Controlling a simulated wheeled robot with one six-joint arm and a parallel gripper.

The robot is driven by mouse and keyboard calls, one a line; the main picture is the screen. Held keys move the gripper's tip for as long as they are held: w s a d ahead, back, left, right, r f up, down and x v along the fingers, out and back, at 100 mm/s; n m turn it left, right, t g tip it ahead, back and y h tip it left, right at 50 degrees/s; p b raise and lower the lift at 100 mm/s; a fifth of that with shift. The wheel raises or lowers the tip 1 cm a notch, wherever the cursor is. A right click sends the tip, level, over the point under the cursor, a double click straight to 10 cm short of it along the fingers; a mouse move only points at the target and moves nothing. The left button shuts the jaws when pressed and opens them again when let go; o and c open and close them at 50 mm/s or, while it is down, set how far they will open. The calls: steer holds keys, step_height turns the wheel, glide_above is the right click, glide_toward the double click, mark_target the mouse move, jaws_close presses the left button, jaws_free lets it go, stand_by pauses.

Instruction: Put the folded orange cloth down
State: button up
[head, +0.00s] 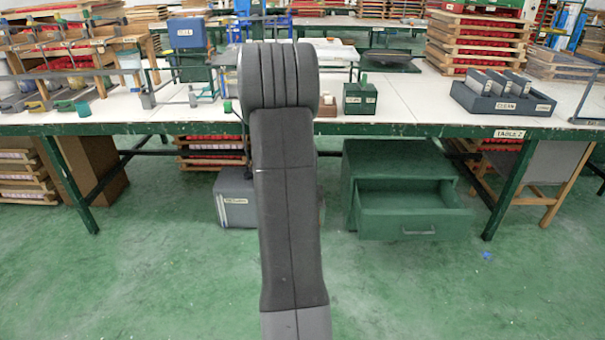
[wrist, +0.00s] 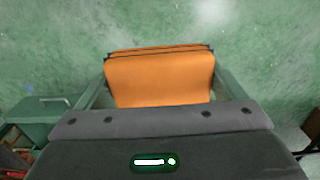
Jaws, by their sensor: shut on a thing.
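The folded orange cloth (wrist: 160,85) is in the middle of the wrist view, between the two fingers of my gripper (wrist: 160,52). My gripper is shut on it, with a finger along its left and right sides. Green floor shows around the cloth, and its height above the floor cannot be told. In the head view my arm stands in the centre and hides the gripper and the cloth.
A long white-topped table (head: 420,105) crosses the head view. Under it a green cabinet (head: 400,160) has its drawer (head: 412,212) pulled out; a labelled grey bin (head: 236,198) stands left of my arm. A blue-grey CLEAN tray (head: 503,100) is on the tabletop.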

steer(key=r+p, duration=0.2)
steer(key=p, duration=0.3)
steer(key=s+r+p, duration=0.1)
steer(key=r+p, duration=0.2)
steer(key=p, duration=0.2)
steer(key=shift+s, duration=0.1)
steer(key=r+p, duration=0.1)
steer(key=p, duration=0.3)
steer(key=shift+s+r, duration=0.2)
steer(key=shift+s, duration=0.2)
steer(key=shift+s+r+p, duration=0.15)
steer(key=shift+p, duration=0.7)
